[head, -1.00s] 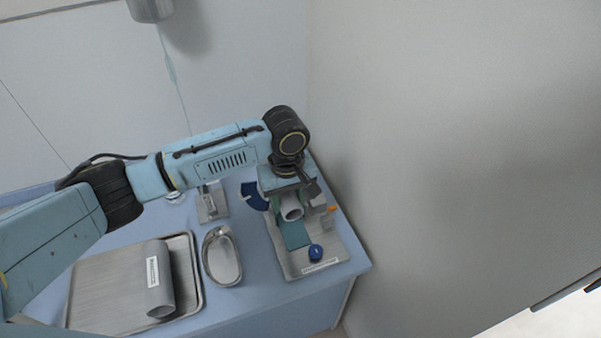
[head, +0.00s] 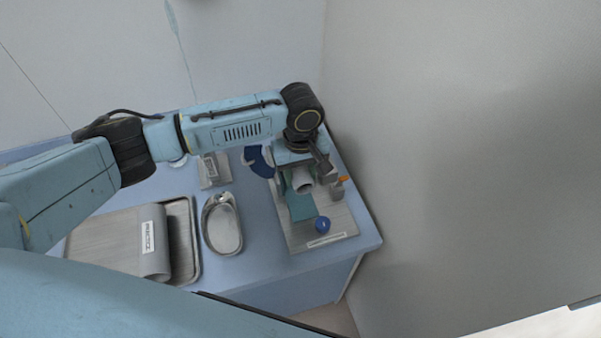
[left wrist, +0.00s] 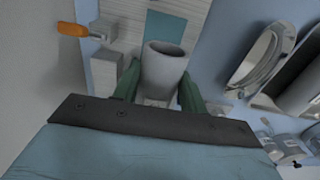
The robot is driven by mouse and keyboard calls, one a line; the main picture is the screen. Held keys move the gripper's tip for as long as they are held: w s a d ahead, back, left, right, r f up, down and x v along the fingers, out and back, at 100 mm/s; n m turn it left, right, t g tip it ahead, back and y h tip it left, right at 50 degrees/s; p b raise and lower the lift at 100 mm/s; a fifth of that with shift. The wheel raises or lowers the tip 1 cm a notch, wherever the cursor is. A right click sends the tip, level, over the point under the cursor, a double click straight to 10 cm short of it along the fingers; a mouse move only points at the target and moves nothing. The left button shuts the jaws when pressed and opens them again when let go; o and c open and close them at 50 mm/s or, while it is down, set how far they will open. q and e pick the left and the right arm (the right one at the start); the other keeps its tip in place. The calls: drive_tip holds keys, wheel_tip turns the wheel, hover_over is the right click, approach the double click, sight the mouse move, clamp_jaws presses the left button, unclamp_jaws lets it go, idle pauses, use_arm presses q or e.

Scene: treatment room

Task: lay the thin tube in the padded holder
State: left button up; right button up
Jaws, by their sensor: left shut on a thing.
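My left gripper (head: 300,172) is over the board at the right end of the table and is shut on a short light-grey tube (head: 303,184). In the left wrist view the tube (left wrist: 165,65) sits between the two dark green fingers (left wrist: 160,88), its open end showing. A grey board (head: 330,222) lies below, with a teal pad (head: 300,208) partly under the tube. I take this board and pad as the padded holder. The gripper partly hides it, and I cannot tell whether the tube touches the pad. My right gripper is not in view.
A metal kidney dish (head: 223,228) and a tray (head: 184,262) with a labelled grey roll (head: 125,240) stand left. A wall (head: 450,170) rises close on the right.

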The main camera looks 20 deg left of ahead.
sight(300, 201)
use_arm(q)
drive_tip(key=shift+f+b, duration=0.65)
drive_tip(key=shift+f, duration=0.85)
drive_tip(key=shift+f+b, duration=0.4)
drive_tip(key=shift+f, duration=2)
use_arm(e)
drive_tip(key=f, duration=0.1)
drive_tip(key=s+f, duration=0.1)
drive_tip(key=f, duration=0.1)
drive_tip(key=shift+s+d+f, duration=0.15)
use_arm(q)
drive_tip(key=o, duration=1.2)
